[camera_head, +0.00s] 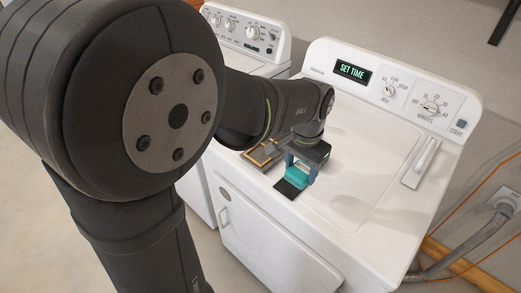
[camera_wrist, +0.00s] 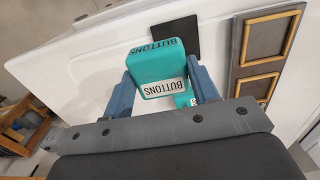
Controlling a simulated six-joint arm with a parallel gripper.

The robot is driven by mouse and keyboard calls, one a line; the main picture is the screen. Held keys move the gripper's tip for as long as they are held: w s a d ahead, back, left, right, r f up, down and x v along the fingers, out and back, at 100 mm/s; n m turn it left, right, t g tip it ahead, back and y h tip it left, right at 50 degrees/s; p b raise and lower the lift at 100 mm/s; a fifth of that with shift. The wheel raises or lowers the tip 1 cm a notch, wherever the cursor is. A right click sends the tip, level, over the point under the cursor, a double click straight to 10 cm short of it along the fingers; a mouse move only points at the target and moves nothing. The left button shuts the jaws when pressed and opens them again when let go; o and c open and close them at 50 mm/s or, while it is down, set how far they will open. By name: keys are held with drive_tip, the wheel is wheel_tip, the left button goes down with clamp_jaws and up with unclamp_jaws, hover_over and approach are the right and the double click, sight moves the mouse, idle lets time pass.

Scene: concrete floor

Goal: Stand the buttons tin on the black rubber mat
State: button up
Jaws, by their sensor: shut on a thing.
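The buttons tin is a teal box (camera_head: 295,176) with a white BUTTONS label; the tin also shows in the wrist view (camera_wrist: 158,62), where the lettering is upside down. My gripper (camera_head: 301,166) is shut on it, with one blue finger on each side in the wrist view (camera_wrist: 162,84). The black rubber mat (camera_head: 287,190) lies on the white appliance top near its front edge. The tin covers part of the mat in both views; the mat's bare part shows past the tin in the wrist view (camera_wrist: 178,36). I cannot tell whether the tin touches the mat.
A grey board with wooden frames (camera_wrist: 237,75) lies beside the mat; it also shows left of my gripper in the head view (camera_head: 262,155). The white appliance (camera_head: 350,205) has clear top surface to the right. Its control panel (camera_head: 395,82) stands at the back.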

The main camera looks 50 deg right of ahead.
sight(294, 164)
drive_tip(key=w+f, duration=0.1)
drive_tip(key=w, duration=0.1)
drive_tip(key=shift+w+d+f, duration=0.35)
drive_tip(key=shift+f, duration=2)
drive_tip(key=shift+f, duration=0.1)
drive_tip(key=o, duration=1.1)
drive_tip(key=shift+c, duration=0.2)
wheel_tip(294, 164, up, 12)
drive_tip(key=shift+r, duration=0.15)
